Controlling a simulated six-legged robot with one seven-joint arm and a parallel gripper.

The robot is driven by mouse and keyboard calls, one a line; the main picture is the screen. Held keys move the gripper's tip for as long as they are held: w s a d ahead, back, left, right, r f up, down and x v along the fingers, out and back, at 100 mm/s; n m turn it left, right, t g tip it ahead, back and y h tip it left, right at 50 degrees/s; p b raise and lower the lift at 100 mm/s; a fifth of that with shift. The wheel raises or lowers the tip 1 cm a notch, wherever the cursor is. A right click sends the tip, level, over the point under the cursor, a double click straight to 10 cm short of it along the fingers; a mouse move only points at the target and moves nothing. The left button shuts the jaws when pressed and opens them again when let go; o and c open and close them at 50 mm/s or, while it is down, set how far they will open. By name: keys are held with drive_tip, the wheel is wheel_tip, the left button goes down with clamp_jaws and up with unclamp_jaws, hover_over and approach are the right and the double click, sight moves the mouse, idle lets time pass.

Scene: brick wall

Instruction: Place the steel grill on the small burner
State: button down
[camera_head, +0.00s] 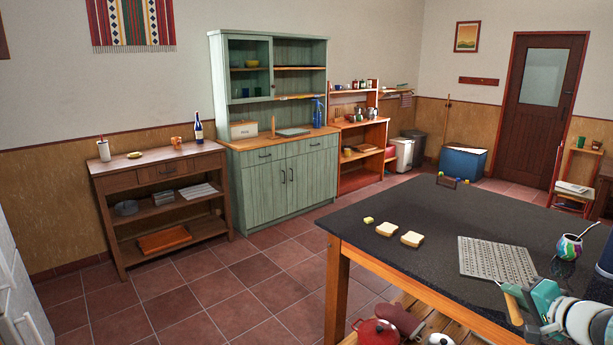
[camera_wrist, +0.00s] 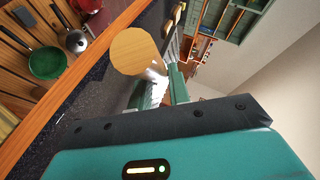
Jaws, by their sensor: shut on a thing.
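The steel grill (camera_head: 497,260) is a grey perforated square plate over the right part of the dark table top (camera_head: 440,205). I cannot tell whether it touches the table. My gripper (camera_head: 523,300) is at its near edge, at the lower right of the head view. In the wrist view my gripper (camera_wrist: 165,88) has its green fingers shut beside a round wooden end (camera_wrist: 135,52), which looks like the grill's handle. The fingers hide much of the grip. No small burner is recognisable in either view.
Two bread slices (camera_head: 412,239) and a small yellow-green piece (camera_head: 369,220) lie left of the grill. A colourful cup (camera_head: 569,247) with a straw stands to its right. A red pot (camera_head: 377,332) and a green pan (camera_wrist: 48,60) sit on the slatted lower shelf.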

drive_tip(key=w+a+f+n+g+y, duration=0.1)
drive_tip(key=a+f+n+y, duration=0.2)
drive_tip(key=a, duration=0.7)
drive_tip(key=w+a+f+n+g+y, duration=0.2)
drive_tip(key=a+f+n+y, duration=0.1)
drive_tip(key=a+f, duration=0.5)
drive_tip(key=w+a+f+n+g+y, duration=0.2)
drive_tip(key=a+f, duration=0.4)
drive_tip(key=a, duration=0.6)
drive_tip(key=shift+a+n+y, duration=0.3)
drive_tip(key=shift+n+y, duration=0.1)
drive_tip(key=shift+n, duration=0.1)
drive_tip(key=shift+a, duration=0.1)
drive_tip(key=shift+s, duration=0.1)
